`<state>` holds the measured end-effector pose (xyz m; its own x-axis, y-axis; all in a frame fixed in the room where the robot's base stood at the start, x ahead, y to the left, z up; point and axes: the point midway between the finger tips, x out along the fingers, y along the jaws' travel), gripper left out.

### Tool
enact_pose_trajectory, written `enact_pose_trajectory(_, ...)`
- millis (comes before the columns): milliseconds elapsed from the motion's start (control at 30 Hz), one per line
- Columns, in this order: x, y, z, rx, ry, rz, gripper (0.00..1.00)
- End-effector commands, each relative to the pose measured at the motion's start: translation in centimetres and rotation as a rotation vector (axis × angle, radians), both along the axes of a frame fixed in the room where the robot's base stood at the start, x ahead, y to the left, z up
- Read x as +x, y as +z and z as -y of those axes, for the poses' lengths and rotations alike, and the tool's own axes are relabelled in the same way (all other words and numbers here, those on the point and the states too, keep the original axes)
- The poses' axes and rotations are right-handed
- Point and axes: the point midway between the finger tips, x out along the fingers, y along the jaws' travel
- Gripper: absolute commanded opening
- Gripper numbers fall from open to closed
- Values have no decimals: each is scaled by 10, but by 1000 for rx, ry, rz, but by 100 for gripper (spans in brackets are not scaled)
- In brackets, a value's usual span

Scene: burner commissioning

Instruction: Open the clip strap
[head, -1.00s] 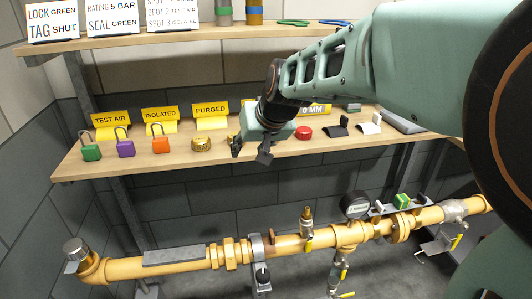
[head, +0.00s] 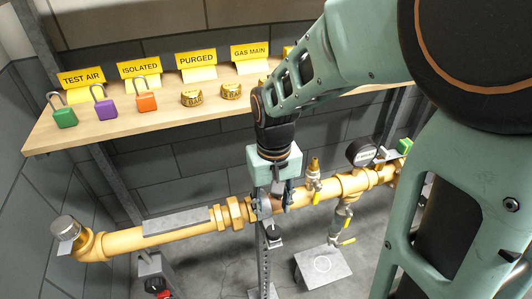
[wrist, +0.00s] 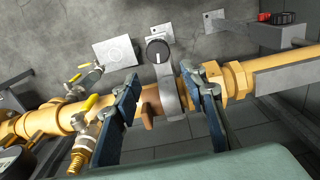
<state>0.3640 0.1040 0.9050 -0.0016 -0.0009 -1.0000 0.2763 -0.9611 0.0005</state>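The clip strap (wrist: 168,92) is a grey metal band around the yellow pipe. A round black knob (wrist: 157,50) sits at its far end, and a brown tab (wrist: 151,104) is beside the band. My gripper (wrist: 166,100) is open, with one finger on each side of the strap and tab. No finger clearly grips either. In the head view my gripper (head: 272,197) points down at the pipe and hides most of the strap; the black knob (head: 273,236) shows below the pipe.
A brass valve (head: 313,178) and a pressure gauge (head: 361,153) stand right of my gripper. The shelf (head: 120,121) with padlocks, signs and brass tags is behind and above. A grey plate (head: 322,266) is low on the right. The yellow pipe (head: 128,239) runs left to an elbow.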

Motion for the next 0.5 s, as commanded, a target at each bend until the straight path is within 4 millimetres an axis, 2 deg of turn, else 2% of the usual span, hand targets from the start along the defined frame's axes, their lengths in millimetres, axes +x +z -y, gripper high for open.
enact_pose_trajectory(33, -1, -13, 0, -1, 1, -5, 39)
enact_pose_trajectory(200, -1, -46, 0, -1, 0, -3, 39)
enact_pose_trajectory(333, 0, -65, 0, 0, -1, -2, 39)
enact_pose_trajectory(500, 0, -79, 0, 0, 0, 0, 39)
